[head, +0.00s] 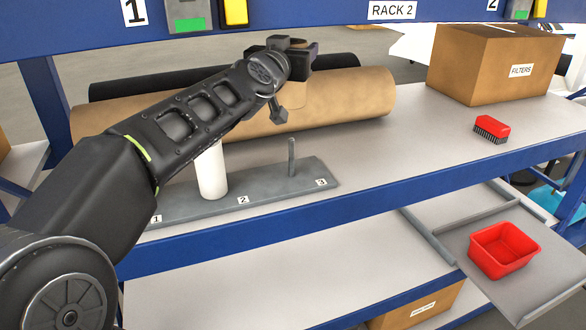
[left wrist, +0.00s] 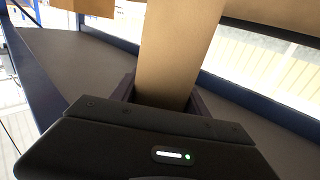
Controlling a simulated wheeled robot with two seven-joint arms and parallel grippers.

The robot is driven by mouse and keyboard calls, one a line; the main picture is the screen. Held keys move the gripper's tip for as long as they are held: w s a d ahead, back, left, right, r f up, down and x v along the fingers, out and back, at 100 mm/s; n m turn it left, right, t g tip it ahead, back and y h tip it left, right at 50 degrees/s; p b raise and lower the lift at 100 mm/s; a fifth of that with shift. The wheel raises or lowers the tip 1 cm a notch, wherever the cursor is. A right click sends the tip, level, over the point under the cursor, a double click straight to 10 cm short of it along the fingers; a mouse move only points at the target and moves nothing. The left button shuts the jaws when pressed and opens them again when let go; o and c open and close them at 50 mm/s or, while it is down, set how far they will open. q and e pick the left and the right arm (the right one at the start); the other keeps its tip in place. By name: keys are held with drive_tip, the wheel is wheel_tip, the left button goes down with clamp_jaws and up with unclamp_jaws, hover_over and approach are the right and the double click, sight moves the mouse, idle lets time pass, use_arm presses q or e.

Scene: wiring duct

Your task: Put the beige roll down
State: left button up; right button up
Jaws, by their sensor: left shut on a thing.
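My left gripper (head: 290,52) is shut on the beige roll (head: 298,64), above the shelf and in front of the big tan tube. In the left wrist view the beige roll (left wrist: 176,50) runs upward from between the jaws. In the head view little of it shows against the similarly coloured tube, so I cannot tell where its lower end is. A grey peg board (head: 265,192) near the shelf's front edge is marked 1, 2 and 3. A white roll (head: 211,172) stands by 2, and a bare peg (head: 292,158) stands by 3. My forearm covers the area above 1.
The tan tube (head: 345,98) and a black tube (head: 120,88) lie across the back of the shelf. A FILTERS carton (head: 490,75) and a red brush (head: 491,129) are at right. A red bin (head: 500,250) sits on a lower tray.

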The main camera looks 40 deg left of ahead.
sight(296, 106)
use_arm(q)
wheel_tip(296, 106, down, 12)
drive_tip(key=b, duration=0.7)
drive_tip(key=shift+w+f, duration=0.1)
drive_tip(key=shift+f, duration=0.65)
drive_tip(key=shift+f+b, duration=0.1)
drive_tip(key=shift+b, duration=0.25)
wheel_tip(296, 106, down, 4)
drive_tip(key=shift+f+b, duration=0.15)
drive_tip(key=shift+b, duration=0.55)
